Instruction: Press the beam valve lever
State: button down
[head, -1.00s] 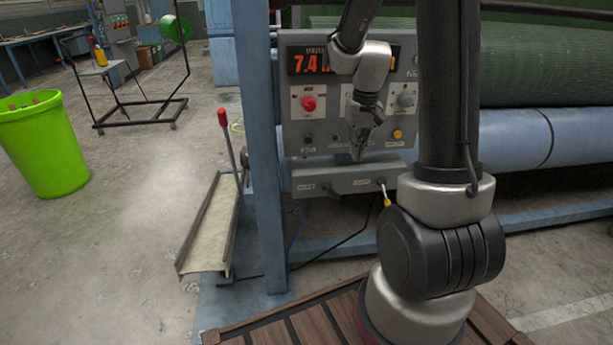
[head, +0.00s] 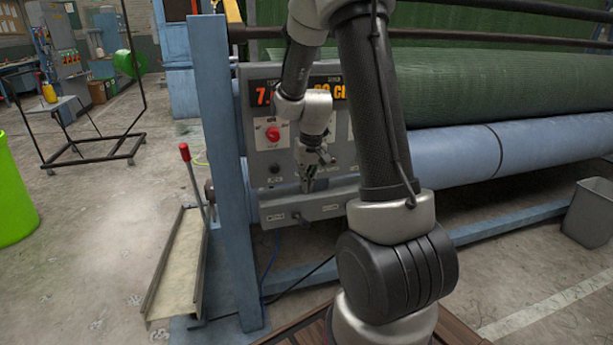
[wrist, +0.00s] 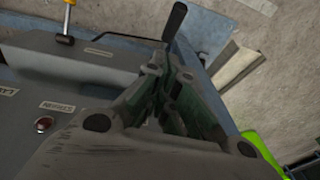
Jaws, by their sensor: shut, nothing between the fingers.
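A grey valve box (head: 275,213) sits below the control panel. In the wrist view, a black-handled lever (wrist: 175,21) and a yellow-handled lever (wrist: 68,17) stand by this box (wrist: 85,68). Their labels are too small to read, so I cannot tell which is the beam valve lever. In the head view, my arm hides the yellow one. My gripper (head: 308,186) is shut and empty, pointing down just in front of the panel and above the box. In the wrist view, its fingers (wrist: 172,78) point towards the black lever, with a gap visible.
The control panel (head: 258,160) has a red knob (head: 272,134) and a lit display. A blue post (head: 225,170) stands left of it. A green turf roll (head: 500,85) lies behind. A grey bin (head: 590,213) stands right.

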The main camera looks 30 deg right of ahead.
aim_at(302, 221)
jog(key=f, duration=0.4)
jog(key=a+f, duration=0.1)
jog(key=f, duration=0.2)
jog(key=shift+s+f, duration=0.1)
jog(key=shift+s, duration=0.15)
jog(key=shift+s+a+f, duration=0.15)
jog(key=shift+f, duration=0.25)
jog(key=shift+f, duration=0.1)
